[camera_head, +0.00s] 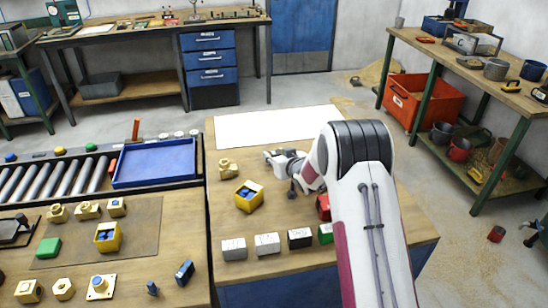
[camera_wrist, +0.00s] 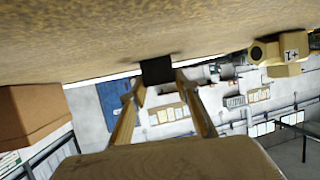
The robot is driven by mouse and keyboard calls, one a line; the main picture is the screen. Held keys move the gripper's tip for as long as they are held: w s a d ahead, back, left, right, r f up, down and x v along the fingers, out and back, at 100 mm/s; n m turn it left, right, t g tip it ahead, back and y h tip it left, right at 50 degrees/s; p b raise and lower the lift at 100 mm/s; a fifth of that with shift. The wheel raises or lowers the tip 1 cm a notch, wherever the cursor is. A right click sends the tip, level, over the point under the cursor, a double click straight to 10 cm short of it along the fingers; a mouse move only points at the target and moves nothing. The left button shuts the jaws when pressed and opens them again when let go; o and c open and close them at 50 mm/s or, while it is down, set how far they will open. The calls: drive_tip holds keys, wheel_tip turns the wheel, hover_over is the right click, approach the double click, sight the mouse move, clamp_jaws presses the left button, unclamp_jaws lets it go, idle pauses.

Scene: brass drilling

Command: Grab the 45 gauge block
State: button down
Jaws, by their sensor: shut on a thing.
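My gripper (camera_head: 270,156) is low over the middle of the wooden table, left of my arm's forearm. In the wrist view its two fingers (camera_wrist: 157,88) close on a small dark block (camera_wrist: 158,70) at their tips. No marking on this block is readable, so I cannot tell its number. The block appears at or close to the tabletop. In the head view it is too small to make out. Other blocks stand along the table's front: two pale ones (camera_head: 234,249) (camera_head: 267,244), a black one with a light top (camera_head: 299,238) and a green one (camera_head: 326,233).
A brass fitting (camera_head: 228,169) stands left of my gripper; it also shows in the wrist view (camera_wrist: 285,55). A yellow bin (camera_head: 248,196) with blue parts is nearer the front. A red block (camera_head: 323,207) is partly behind my arm. A white sheet (camera_head: 275,125) lies at the back.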

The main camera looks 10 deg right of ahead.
sight(276, 155)
drive_tip(key=shift+r, duration=0.1)
wheel_tip(276, 155, up, 10)
idle(0.8)
idle(0.5)
